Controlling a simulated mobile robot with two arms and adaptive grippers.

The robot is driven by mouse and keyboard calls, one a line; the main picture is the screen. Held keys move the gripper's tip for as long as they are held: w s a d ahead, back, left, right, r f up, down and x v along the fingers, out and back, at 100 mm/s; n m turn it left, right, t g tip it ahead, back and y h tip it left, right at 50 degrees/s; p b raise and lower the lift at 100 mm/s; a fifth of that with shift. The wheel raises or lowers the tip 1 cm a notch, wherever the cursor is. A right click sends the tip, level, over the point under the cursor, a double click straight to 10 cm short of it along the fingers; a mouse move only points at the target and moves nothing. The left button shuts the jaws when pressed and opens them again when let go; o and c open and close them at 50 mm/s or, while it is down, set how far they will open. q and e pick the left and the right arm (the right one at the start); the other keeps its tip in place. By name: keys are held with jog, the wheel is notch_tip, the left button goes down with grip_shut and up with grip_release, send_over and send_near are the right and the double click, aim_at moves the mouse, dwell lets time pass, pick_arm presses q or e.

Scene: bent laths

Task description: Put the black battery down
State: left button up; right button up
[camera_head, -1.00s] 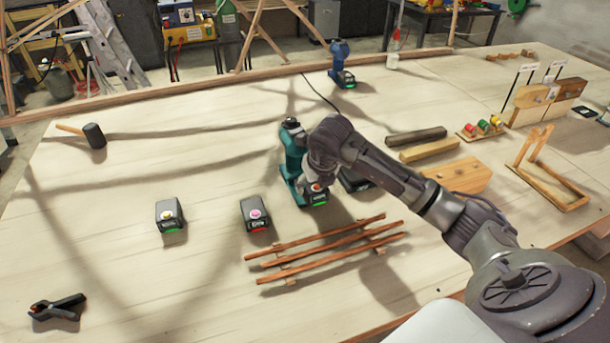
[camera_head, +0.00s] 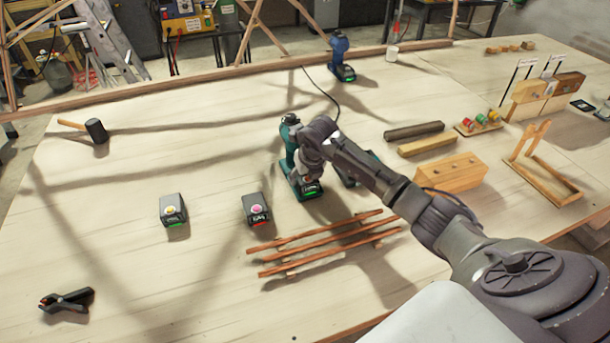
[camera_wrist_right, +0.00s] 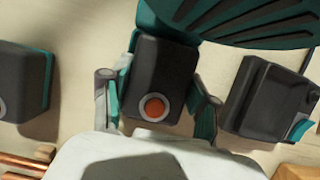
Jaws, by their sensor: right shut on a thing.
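The black battery with an orange-red button (camera_wrist_right: 155,107) sits between the two fingers of my right gripper (camera_wrist_right: 158,112), which is shut on it. In the head view this battery (camera_head: 312,191) shows a green light at its front and is at the foot of the teal drill (camera_head: 289,158). My wrist and gripper (camera_head: 307,170) cover much of it there. In the wrist view the drill's teal and black body (camera_wrist_right: 245,18) hangs over the battery's far end. I cannot tell whether the battery is locked into the drill. My left gripper is not in view.
Two other black batteries, one with a yellow button (camera_head: 172,209) and one with a pink button (camera_head: 257,209), stand left of the drill. Brown laths (camera_head: 330,243) lie in front. A dark block (camera_wrist_right: 272,98) is close right of my gripper. The table's left middle (camera_head: 100,220) is clear.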

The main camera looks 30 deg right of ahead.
jog(key=shift+f+b, duration=0.35)
jog(key=shift+f, duration=0.05)
jog(key=shift+s+f, duration=0.1)
jog(key=o, duration=1.4)
jog(key=shift+a, duration=0.1)
jog(key=shift+o, duration=1.1)
jog(key=shift+f, duration=0.1)
jog(key=shift+r+p, duration=0.45)
jog(key=shift+r, duration=0.15)
jog(key=d+b+v, duration=0.1)
jog(key=b+v, duration=0.1)
jog(key=v, duration=1)
jog(key=shift+a, duration=0.4)
